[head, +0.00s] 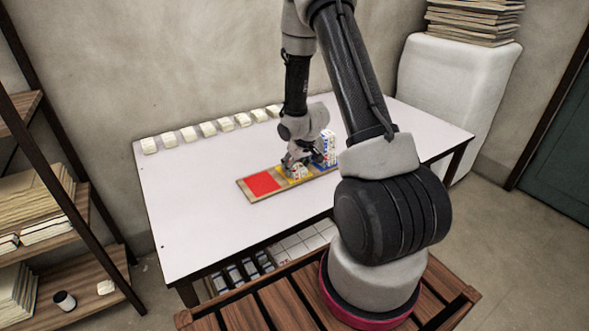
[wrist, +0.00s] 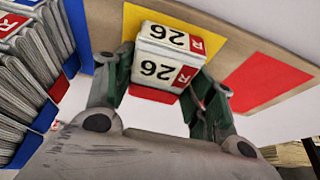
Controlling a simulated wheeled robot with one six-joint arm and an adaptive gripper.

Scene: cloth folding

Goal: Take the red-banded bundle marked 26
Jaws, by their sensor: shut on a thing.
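The bundle marked 26 (wrist: 165,52) is white with a red patch lettered R and a red strip on its near side. My gripper (wrist: 163,75) is shut on it, with a green-toned finger at each side. In the head view, the bundle (head: 299,172) is small under my gripper (head: 298,163), at the yellow square (head: 286,173) of a long board. Whether it touches the board I cannot tell. The board's red square (head: 262,183) is bare to the left; it also shows in the wrist view (wrist: 262,82).
Tall stacks of bundles (head: 327,145) stand close on the right, at the blue square; they fill the left of the wrist view (wrist: 30,65). Several pale bundles (head: 208,129) line the white table's (head: 190,215) back edge. The table's left part is clear.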

